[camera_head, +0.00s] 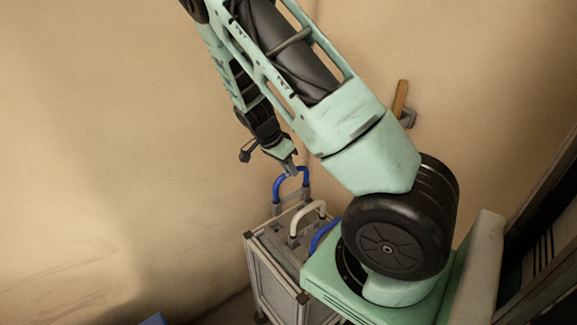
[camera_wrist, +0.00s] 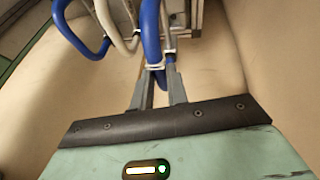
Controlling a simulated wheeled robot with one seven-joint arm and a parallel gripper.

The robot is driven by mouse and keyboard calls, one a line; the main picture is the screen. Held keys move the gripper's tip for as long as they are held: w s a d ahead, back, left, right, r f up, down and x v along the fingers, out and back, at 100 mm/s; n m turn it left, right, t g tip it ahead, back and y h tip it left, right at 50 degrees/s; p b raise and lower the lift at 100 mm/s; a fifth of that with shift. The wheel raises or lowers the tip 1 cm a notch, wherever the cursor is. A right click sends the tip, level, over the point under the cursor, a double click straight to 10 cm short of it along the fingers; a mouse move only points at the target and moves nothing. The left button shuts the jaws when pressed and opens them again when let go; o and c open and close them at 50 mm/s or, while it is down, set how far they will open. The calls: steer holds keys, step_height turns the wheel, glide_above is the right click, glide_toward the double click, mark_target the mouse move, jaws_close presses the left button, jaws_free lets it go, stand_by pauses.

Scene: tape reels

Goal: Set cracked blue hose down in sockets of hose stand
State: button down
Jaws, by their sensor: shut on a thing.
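My gripper (camera_head: 289,168) is shut on a blue hose (camera_head: 278,186), an arched piece, near its top. In the wrist view the fingers (camera_wrist: 160,92) close around the same blue hose (camera_wrist: 151,38), which has pale bands near the fingers. A crack is too small to make out. The hose stand (camera_head: 272,268) is a grey framed cabinet below the gripper. The hose's lower ends are at the grey uprights at the back of its top. I cannot tell whether they are seated in the sockets or just above them.
A white arched hose (camera_head: 309,207) and a second blue hose (camera_head: 323,236) stand on the same top, close to the held hose. They also show in the wrist view, white (camera_wrist: 112,28) and blue (camera_wrist: 76,38). A beige wall is close behind.

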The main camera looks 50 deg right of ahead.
step_height(320, 180, down, 4)
steer(key=b, duration=0.3)
steer(key=shift+f, duration=0.25)
steer(key=shift+r, duration=0.1)
steer(key=shift+a+f+b, duration=0.1)
steer(key=shift+f+b, duration=0.6)
steer(key=shift+f, duration=0.9)
stand_by(1.1)
steer(key=c, duration=1.3)
jaws_free()
steer(key=shift+r, duration=0.1)
steer(key=v, duration=1.7)
steer(key=shift+a, duration=0.15)
steer(key=shift+r, duration=0.15)
